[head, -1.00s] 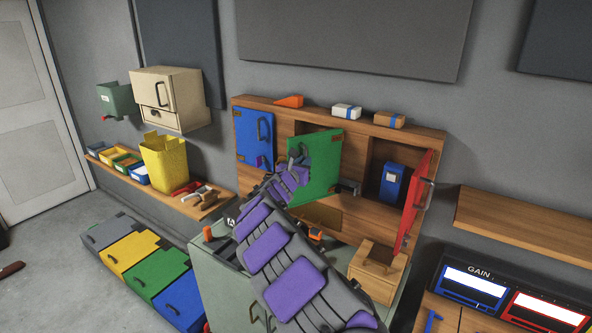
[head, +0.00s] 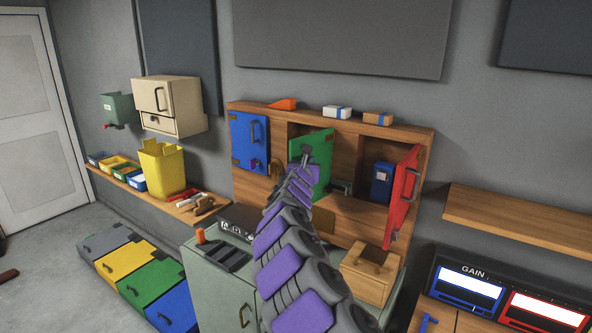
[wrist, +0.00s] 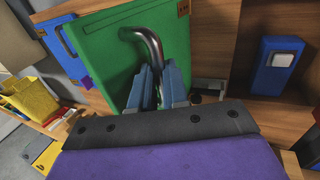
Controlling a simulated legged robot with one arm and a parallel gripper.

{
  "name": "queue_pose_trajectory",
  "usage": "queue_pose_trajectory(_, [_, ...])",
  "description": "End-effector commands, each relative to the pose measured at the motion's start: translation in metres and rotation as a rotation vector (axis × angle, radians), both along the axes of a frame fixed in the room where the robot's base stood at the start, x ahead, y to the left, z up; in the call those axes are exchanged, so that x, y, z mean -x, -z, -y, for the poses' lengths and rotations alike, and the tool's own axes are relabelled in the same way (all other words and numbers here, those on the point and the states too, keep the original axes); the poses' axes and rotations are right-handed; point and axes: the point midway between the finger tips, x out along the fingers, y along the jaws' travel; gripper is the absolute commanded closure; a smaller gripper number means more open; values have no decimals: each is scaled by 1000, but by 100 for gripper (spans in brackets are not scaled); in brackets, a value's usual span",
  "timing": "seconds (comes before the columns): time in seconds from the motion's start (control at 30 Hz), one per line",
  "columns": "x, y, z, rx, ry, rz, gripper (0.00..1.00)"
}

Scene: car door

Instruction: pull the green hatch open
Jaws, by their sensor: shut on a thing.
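The green hatch (head: 322,160) stands partly open in the wooden cabinet, swung outward, with an open compartment showing behind it. It fills much of the upper wrist view (wrist: 105,60). Its dark curved metal handle (wrist: 150,45) runs down between my fingers. My gripper (wrist: 157,88) is shut on this handle, with a blue-grey finger on each side. In the head view my gripper (head: 306,160) is small at the hatch face, and my arm hides part of the cabinet below it.
A blue door (head: 249,140) is shut to the left of the green hatch. A red door (head: 403,197) stands open at the right, beside a compartment holding a blue box (head: 382,183). A small wooden drawer box (head: 370,275) stands below. Small blocks lie on the cabinet top.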

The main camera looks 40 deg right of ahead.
Motion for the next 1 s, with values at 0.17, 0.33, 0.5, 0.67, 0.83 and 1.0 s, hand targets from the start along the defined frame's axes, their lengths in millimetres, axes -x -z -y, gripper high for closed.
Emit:
queue_pose_trajectory(0.17, [12, -2, 15, 0, 24, 12, 100])
queue_pose_trajectory(0.33, [15, -3, 18, 1, 28, 9, 100])
queue_pose_trajectory(0.5, [16, -3, 19, 0, 29, 9, 100])
queue_pose_trajectory(0.67, [16, -3, 19, 0, 29, 7, 100])
queue_pose_trajectory(0.83, [15, -3, 18, 0, 28, 7, 100])
queue_pose_trajectory(1.0, [14, -2, 15, 2, 25, 5, 70])
